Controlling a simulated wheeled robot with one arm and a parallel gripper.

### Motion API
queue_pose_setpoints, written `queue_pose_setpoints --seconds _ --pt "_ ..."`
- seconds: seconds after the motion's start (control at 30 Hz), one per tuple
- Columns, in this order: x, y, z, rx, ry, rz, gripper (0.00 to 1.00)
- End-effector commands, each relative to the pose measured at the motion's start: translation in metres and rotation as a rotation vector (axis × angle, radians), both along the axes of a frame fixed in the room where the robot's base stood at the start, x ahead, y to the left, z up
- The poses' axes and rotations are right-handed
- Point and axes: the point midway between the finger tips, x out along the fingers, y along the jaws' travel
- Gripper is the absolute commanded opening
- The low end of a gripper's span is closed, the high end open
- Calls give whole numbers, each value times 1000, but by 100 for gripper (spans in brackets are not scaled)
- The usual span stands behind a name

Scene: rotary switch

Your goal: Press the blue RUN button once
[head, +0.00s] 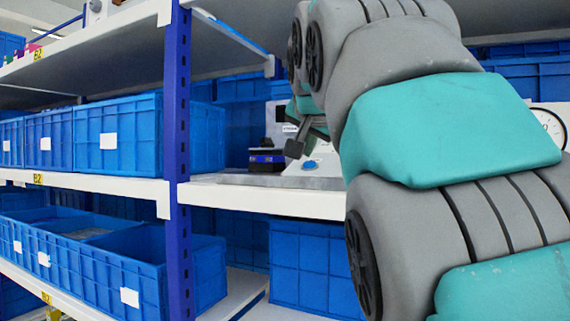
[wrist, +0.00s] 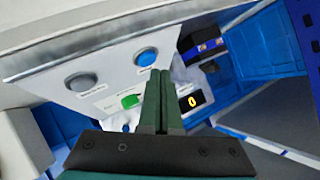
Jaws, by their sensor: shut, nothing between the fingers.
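A light panel in the wrist view carries a round blue button (wrist: 146,56), a round grey button (wrist: 80,82), a green part (wrist: 130,101) and a dark display (wrist: 192,100) with a yellow 0. The labels are too small to read. My gripper (wrist: 160,72) is shut and empty. Its fingertips appear just below and right of the blue button in the picture; I cannot tell how far they stand from the panel. In the head view my gripper (head: 294,148) is above the shelf device, and the blue button (head: 310,164) shows low on its white face.
The device stands on a white shelf (head: 270,198). A black and blue object (head: 266,160) is beside it on the left. A blue rack post (head: 177,120) and blue crates (head: 120,135) stand further left. My arm hides the right part of the shelf.

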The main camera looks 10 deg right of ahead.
Motion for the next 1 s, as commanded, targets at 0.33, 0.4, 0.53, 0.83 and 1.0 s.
queue_pose_setpoints --seconds 0.33,0.4,0.53,0.83,1.0 --pt "2 -1 -6 0 1 0 0" --pt "2 -1 -6 0 1 0 0" --pt "2 -1 -6 0 0 0 0" --pt "3 -2 -9 0 1 0 0" --pt "3 -2 -10 0 1 0 0"
